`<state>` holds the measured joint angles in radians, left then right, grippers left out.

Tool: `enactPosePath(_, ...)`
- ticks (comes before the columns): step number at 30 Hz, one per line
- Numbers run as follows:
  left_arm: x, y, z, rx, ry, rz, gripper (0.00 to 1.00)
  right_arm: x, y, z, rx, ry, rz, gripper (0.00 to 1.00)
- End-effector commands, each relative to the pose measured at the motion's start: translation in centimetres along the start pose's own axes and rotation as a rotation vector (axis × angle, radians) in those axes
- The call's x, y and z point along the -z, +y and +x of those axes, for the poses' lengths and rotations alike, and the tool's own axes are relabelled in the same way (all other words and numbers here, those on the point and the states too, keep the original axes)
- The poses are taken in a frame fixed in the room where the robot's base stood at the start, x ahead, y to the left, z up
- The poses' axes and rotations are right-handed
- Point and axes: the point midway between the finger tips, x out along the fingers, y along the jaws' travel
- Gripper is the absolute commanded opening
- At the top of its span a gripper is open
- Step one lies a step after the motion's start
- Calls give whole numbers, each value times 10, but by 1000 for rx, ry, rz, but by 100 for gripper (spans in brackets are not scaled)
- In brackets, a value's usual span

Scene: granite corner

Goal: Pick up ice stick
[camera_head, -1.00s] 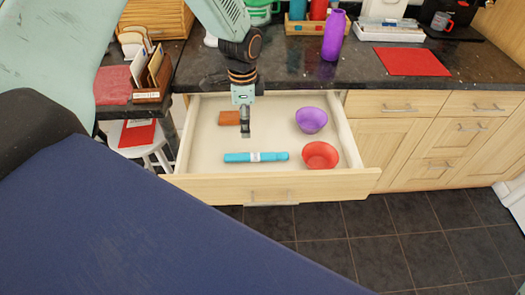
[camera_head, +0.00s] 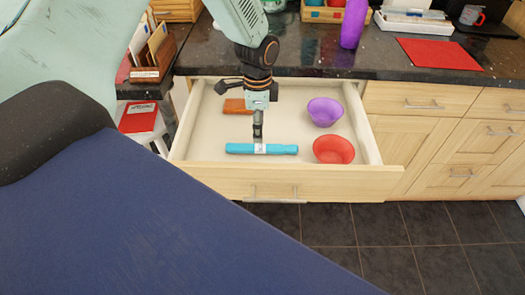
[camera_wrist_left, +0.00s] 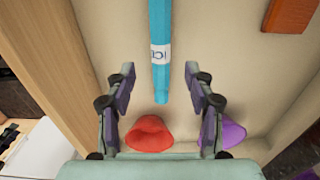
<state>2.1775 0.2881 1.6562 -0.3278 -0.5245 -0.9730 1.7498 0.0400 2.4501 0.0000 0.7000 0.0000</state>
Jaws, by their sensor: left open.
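The ice stick (camera_head: 283,149) is a light blue rod with a white label, lying flat across the open drawer (camera_head: 215,125) near its front wall. My left gripper (camera_head: 258,137) points down at the middle of the stick in the head view. In the left wrist view, the ice stick (camera_wrist_left: 160,30) lies below and between the two open fingers of my left gripper (camera_wrist_left: 162,82), with its "ICE" label visible. I cannot tell whether the fingers are level with it. My right gripper is in no view.
A red bowl (camera_head: 333,150) is close to the stick's right end, with a purple bowl (camera_head: 325,111) behind it. A brown block (camera_head: 236,106) lies behind the stick. The drawer walls surround them. A purple bottle (camera_head: 353,22) stands on the counter (camera_head: 300,55).

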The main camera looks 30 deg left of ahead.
Motion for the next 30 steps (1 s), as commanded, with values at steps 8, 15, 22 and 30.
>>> enactPosePath(8,-1,0,32,-2,-2,1,53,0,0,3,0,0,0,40)
enactPosePath(15,-3,0,65,-2,-2,1,53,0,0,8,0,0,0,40)
enactPosePath(22,-3,-1,71,0,-1,1,53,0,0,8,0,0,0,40)
enactPosePath(30,-3,-1,71,0,-1,1,40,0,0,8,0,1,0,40)
